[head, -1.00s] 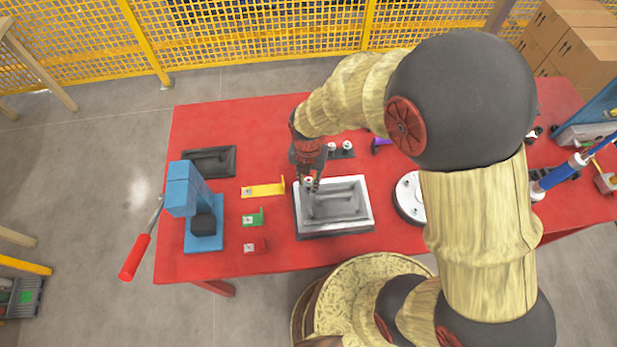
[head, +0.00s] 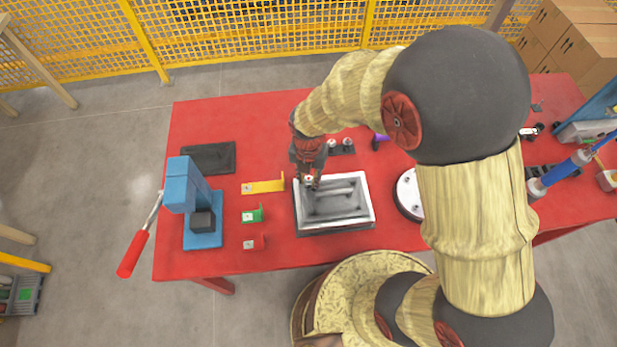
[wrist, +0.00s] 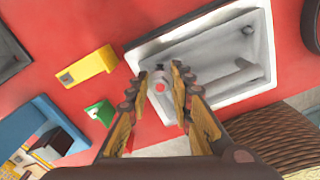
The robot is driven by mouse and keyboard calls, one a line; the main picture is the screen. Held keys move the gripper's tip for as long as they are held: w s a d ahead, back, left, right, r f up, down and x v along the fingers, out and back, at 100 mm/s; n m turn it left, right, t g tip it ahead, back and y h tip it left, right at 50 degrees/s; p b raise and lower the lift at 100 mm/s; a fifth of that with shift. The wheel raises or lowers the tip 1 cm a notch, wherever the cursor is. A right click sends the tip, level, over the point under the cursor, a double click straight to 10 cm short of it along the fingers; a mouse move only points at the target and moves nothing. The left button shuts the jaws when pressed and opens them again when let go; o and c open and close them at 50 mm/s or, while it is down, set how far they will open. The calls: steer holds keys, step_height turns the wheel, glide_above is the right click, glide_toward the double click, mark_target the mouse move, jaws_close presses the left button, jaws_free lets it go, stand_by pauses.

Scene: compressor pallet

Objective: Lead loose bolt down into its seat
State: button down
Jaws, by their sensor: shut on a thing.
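The loose bolt (wrist: 159,79) is a small pale grey piece with a red spot, between my fingertips in the wrist view. My gripper (head: 309,182) is shut on it, pointing down at the upper left corner of a pale metal housing (head: 362,222). The housing is a shallow open box with a raised bar inside, and it also shows in the wrist view (wrist: 200,62). The seat under the bolt is hidden by the bolt and fingers; I cannot tell whether the bolt touches it. A dark hole (wrist: 248,30) shows at another corner of the housing.
Left of the housing lie a yellow bracket (head: 265,187), a green bracket (head: 253,215) and a red block (head: 254,243). A blue press (head: 181,186) stands farther left. A round white-topped part (head: 408,190) is close on the right.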

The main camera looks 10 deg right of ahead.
steer(key=shift+f+b, duration=0.95)
steer(key=shift+f, duration=0.7)
steer(key=c, duration=1.6)
jaws_free()
steer(key=shift+o, duration=0.6)
steer(key=shift+r, duration=0.1)
step_height(320, 180, up, 12)
steer(key=shift+f, duration=0.1)
